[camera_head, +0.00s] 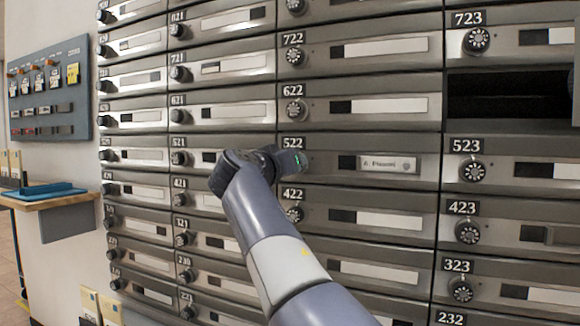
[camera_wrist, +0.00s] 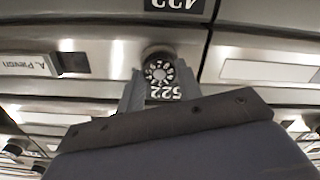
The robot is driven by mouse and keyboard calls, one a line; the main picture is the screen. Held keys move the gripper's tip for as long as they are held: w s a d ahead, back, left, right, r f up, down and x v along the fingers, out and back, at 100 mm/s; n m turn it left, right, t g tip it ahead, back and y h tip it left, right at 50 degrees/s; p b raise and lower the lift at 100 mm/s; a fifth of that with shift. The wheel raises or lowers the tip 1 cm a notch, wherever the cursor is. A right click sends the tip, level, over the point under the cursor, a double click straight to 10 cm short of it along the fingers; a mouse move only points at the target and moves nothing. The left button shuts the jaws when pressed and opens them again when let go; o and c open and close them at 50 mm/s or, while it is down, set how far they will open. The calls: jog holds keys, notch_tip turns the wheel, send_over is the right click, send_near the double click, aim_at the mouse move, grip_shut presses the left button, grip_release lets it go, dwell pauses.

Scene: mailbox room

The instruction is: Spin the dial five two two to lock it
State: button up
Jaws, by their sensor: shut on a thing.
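Mailbox 522 (camera_head: 350,162) is a grey metal door with a window slot and a name card (camera_head: 388,166). In the head view its dial is hidden behind my gripper (camera_head: 290,160), which reaches it from the left. In the wrist view, which looks upside down, the round black dial (camera_wrist: 159,72) with white marks sits between the two fingers of my gripper (camera_wrist: 160,88). The fingers are shut on the dial, one on each side. The exact dial reading is too small to tell.
Neighbouring dials 622 (camera_head: 294,110) and 422 (camera_head: 294,214) stand close above and below. An open dark compartment (camera_head: 505,97) is at the upper right. A wooden shelf with a blue tray (camera_head: 45,190) and a grey wall panel (camera_head: 48,88) are at the left.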

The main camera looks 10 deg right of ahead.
jog(key=o, duration=1)
jog(key=v, duration=1)
jog(key=shift+s+a+p, duration=0.2)
jog(key=shift+s+p, duration=0.1)
jog(key=shift+p, duration=0.05)
jog(key=shift+w, duration=0.1)
jog(key=x, duration=1)
jog(key=shift+w+d, duration=0.2)
